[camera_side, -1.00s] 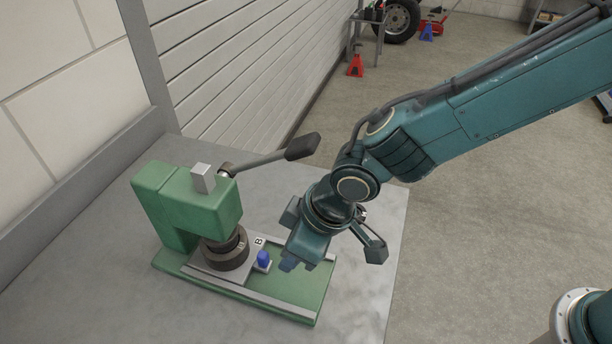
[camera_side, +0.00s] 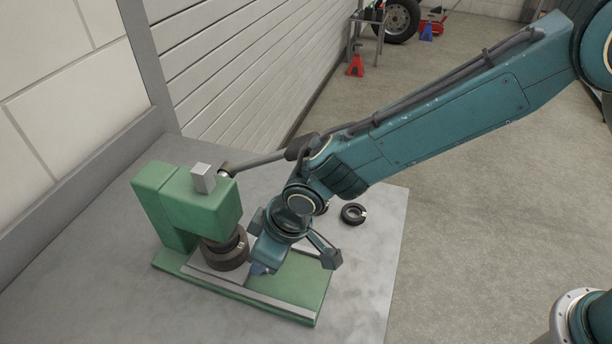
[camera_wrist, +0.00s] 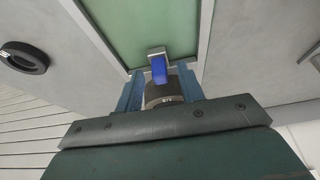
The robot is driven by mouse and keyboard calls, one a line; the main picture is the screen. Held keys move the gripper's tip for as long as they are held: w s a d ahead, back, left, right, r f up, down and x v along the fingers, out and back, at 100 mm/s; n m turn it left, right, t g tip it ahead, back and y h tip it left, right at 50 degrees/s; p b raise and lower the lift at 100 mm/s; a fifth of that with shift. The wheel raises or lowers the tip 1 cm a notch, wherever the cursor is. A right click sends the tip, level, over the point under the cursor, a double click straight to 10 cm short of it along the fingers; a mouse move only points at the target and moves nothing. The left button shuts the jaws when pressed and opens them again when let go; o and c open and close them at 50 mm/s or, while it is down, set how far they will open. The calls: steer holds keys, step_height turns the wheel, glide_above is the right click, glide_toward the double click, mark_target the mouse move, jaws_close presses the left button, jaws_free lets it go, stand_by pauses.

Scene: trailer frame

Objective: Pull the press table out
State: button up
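The green press (camera_side: 190,205) stands on the grey bench. Its press table, a flat grey plate (camera_side: 212,275), sits under the ram on the green base between the rails, with a dark round part (camera_side: 228,252) above it. The table's blue knob (camera_wrist: 159,68) shows in the wrist view; in the side view my gripper hides it. My gripper (camera_side: 260,268) is low over the base at the knob end of the table. In the wrist view its two fingers (camera_wrist: 161,88) are apart, one on each side of the knob, with visible gaps. Contact with the knob is not visible.
The press's long lever (camera_side: 260,160) reaches right, its dark end close to my arm in the side view. The green base (camera_side: 305,283) is clear to the right.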

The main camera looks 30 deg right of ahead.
jaws_close()
steer(key=s+d, duration=0.9)
steer(key=shift+s+d, duration=0.1)
stand_by(0.6)
steer(key=shift+c, duration=0.9)
jaws_free()
steer(key=shift+s+d, duration=0.1)
steer(key=shift+o, duration=0.9)
